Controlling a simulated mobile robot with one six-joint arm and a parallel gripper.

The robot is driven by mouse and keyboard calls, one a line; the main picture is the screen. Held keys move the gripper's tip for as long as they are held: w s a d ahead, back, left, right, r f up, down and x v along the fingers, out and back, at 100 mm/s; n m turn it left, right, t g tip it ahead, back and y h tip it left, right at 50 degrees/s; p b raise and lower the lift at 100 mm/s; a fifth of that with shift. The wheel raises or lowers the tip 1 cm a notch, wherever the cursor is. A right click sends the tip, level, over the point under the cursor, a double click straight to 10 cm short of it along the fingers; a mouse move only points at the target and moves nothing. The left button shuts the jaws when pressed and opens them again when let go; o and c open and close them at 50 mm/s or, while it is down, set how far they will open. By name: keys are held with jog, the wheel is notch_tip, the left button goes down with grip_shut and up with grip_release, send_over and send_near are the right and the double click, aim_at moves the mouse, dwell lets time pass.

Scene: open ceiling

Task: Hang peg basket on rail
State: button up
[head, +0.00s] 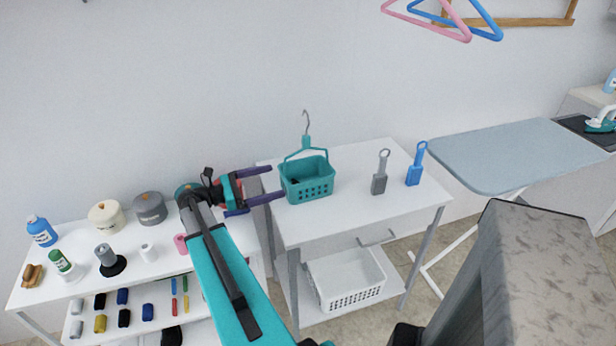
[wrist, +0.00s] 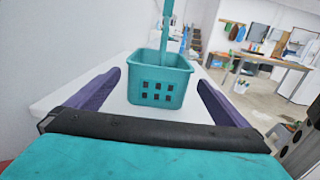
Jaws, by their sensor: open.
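The teal peg basket (head: 308,184) stands upright on the white table, with its handle and metal hook pointing up. It also shows in the wrist view (wrist: 160,88), centred ahead of my gripper. My gripper (head: 270,183) is open, with purple fingers pointing at the basket from its left in the head view. In the wrist view the fingers lie apart on either side of the basket's near side, and nothing is between them in contact. A wooden rail (head: 520,21) shows at the upper right of the head view, with a pink hanger (head: 430,22) and a blue hanger (head: 480,25) on or in front of it.
The white table (head: 350,220) also holds a grey brush-like tool (head: 380,172) and a blue one (head: 416,165). A white basket (head: 345,278) sits on its lower shelf. A shelf unit with jars and bottles (head: 42,231) stands left. An ironing board (head: 520,155) stands right.

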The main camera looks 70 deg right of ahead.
aim_at(283, 179)
jog(key=shift+p+x, duration=0.6)
jog(key=shift+x, duration=3.35)
jog(key=shift+p+x, duration=0.85)
jog(key=shift+x, duration=1.75)
jog(key=c, duration=0.8)
jog(key=shift+r, duration=0.2)
